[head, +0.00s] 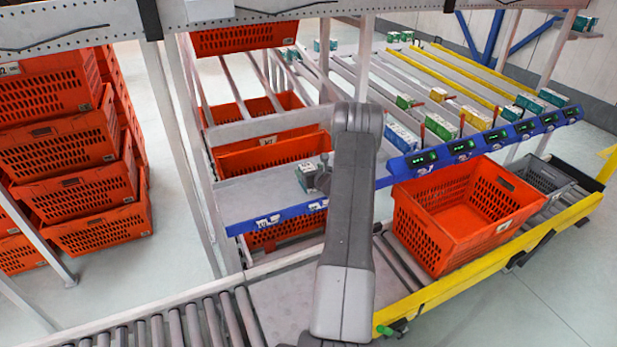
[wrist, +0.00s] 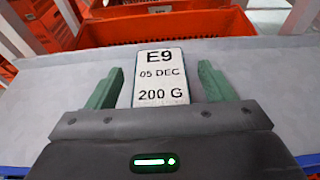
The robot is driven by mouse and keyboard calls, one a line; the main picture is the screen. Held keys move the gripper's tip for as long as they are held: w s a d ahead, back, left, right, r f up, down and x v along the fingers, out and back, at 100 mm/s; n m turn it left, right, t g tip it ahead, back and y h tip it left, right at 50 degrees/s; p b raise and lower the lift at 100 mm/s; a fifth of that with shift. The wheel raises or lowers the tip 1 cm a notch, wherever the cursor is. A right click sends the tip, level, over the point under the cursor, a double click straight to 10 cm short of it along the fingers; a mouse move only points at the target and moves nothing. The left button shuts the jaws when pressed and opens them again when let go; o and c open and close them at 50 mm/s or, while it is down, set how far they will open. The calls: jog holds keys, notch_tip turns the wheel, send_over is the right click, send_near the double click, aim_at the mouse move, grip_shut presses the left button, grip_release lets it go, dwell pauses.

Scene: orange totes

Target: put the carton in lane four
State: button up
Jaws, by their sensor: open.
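The carton (wrist: 160,80) lies on the grey shelf, its white face reading E9, 05 DEC, 200 G towards the wrist camera. In the head view the carton (head: 306,178) is a small white and green box at the left of my arm's end. In the head view my arm hides most of my gripper. Sloped lanes with small green displays (head: 462,146) run along a blue rail at the right; I cannot read which is lane four.
An orange tote (head: 420,225) stands on the roller conveyor at the right, with a grey crate (head: 546,178) behind it. Orange totes are stacked at the left (head: 60,150). Another orange tote (wrist: 155,27) is just beyond the shelf. Several cartons sit in the lanes.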

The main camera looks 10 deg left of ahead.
jog(key=c, duration=1.3)
jog(key=shift+r, duration=0.15)
notch_tip(320, 180, up, 9)
jog(key=shift+r+b, duration=0.1)
jog(key=shift+b, duration=0.9)
jog(key=s+d+r+m+h, duration=0.1)
jog(key=s+d, duration=0.4)
jog(key=s, duration=0.1)
jog(key=s+d+r+m+t+h, duration=0.1)
jog(key=s+d+r, duration=0.1)
jog(key=s+d, duration=0.3)
jog(key=s+d+r+m+h, duration=0.1)
jog(key=s+d+r+h, duration=0.1)
jog(key=s+d, duration=0.3)
jog(key=shift+s+d+r+t, duration=0.1)
jog(key=shift+s+d+t, duration=0.1)
jog(key=shift+s, duration=0.8)
jog(key=shift+s+d+t, duration=0.15)
jog(key=shift+s+t, duration=0.05)
jog(key=shift+s, duration=0.75)
